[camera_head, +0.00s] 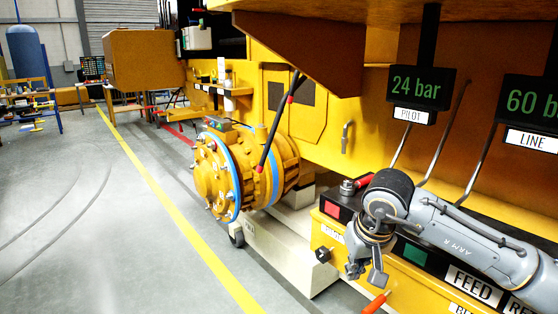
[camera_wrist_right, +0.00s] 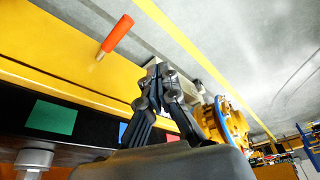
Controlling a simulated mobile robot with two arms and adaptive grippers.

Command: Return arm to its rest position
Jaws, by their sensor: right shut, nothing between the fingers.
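My right arm (camera_head: 460,243), grey and marked "ARM R", reaches in from the right in the head view. Its gripper (camera_head: 366,274) hangs in front of the yellow control panel (camera_head: 325,238), near the panel's front edge. In the right wrist view the gripper's dark fingers (camera_wrist_right: 160,78) come together at the tips, shut and empty. The arm hides part of the panel. My left gripper is not in view.
An orange-tipped lever (camera_head: 377,302) sticks out below the gripper and also shows in the wrist view (camera_wrist_right: 116,34). A red-capped fitting (camera_head: 350,187) stands beside the arm. A yellow flanged cylinder (camera_head: 215,175) lies left. The grey floor (camera_head: 90,220) further left is clear.

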